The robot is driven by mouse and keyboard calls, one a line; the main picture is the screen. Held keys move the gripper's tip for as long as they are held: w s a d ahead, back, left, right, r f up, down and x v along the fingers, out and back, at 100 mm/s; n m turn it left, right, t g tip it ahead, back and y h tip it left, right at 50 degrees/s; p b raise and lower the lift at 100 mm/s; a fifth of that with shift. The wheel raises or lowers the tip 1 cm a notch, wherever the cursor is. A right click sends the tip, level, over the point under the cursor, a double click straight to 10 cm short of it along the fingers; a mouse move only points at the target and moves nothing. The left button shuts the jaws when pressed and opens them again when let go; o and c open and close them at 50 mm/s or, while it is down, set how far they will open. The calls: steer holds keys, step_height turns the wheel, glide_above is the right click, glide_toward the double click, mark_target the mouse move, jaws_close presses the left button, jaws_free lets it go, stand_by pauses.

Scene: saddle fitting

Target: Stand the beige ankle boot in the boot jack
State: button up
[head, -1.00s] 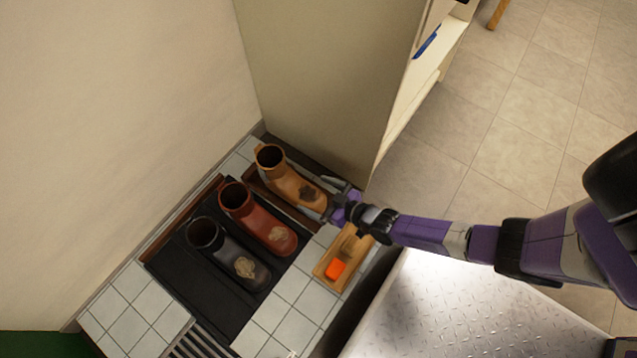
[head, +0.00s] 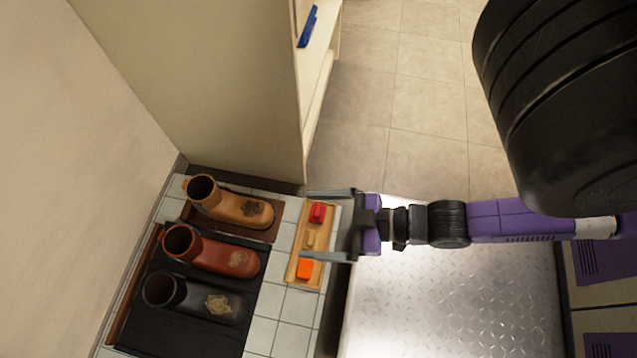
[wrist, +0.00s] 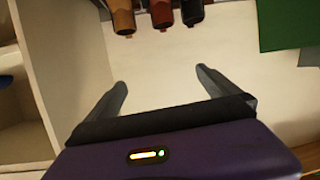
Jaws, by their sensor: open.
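The beige ankle boot (head: 238,208), tan with a dark patch on its toe, stands upright at the back of the row in the head view. Its open shaft is at left and its toe points right. It rests on a brown wooden boot jack (head: 265,235), largely hidden under it; I cannot tell how closely it fits. My gripper (head: 306,225) is open and empty, to the right of the toe and apart from it. In the wrist view the open fingers (wrist: 162,80) have nothing between them, and the tan boot (wrist: 122,16) shows at the top edge.
A red-brown boot (head: 212,252) and a black boot (head: 195,297) stand in front on a dark mat. A wooden tray (head: 293,277) with red and orange items lies below my gripper. A tall panel (head: 215,90) rises behind the boots.

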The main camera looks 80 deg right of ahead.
steer(key=s+a+r+m+h, duration=0.1)
steer(key=a+r, duration=0.3)
steer(key=r, duration=0.7)
steer(key=shift+r+m, duration=0.2)
steer(key=shift+m, duration=0.1)
